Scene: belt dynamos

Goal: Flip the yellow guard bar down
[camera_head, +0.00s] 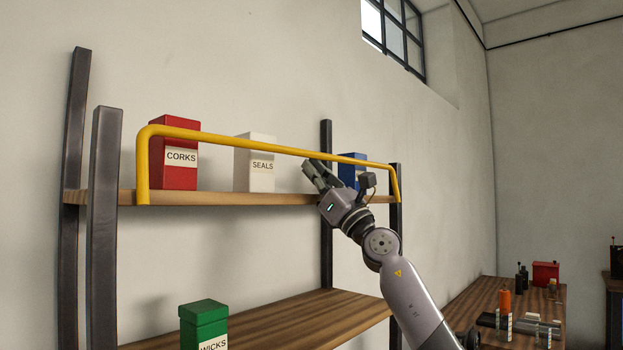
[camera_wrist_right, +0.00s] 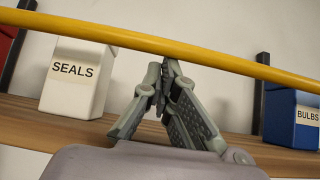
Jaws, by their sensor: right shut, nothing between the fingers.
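The yellow guard bar (camera_head: 268,147) stands raised along the front of the upper shelf (camera_head: 230,198), its ends bent down to the shelf's front corners. My right gripper (camera_head: 316,167) is shut and empty, close to the bar's right half. In the right wrist view the bar (camera_wrist_right: 150,43) crosses the upper part of the picture, and the shut fingertips (camera_wrist_right: 163,72) are just below it. I cannot tell whether they touch it. My left gripper is in neither view.
On the upper shelf stand a red CORKS box (camera_head: 173,178), a white SEALS box (camera_head: 256,178) and a blue BULBS box (camera_head: 349,172), partly hidden. A green WICKS box (camera_head: 203,318) stands on the lower shelf. A workbench (camera_head: 480,298) with small items is at the right.

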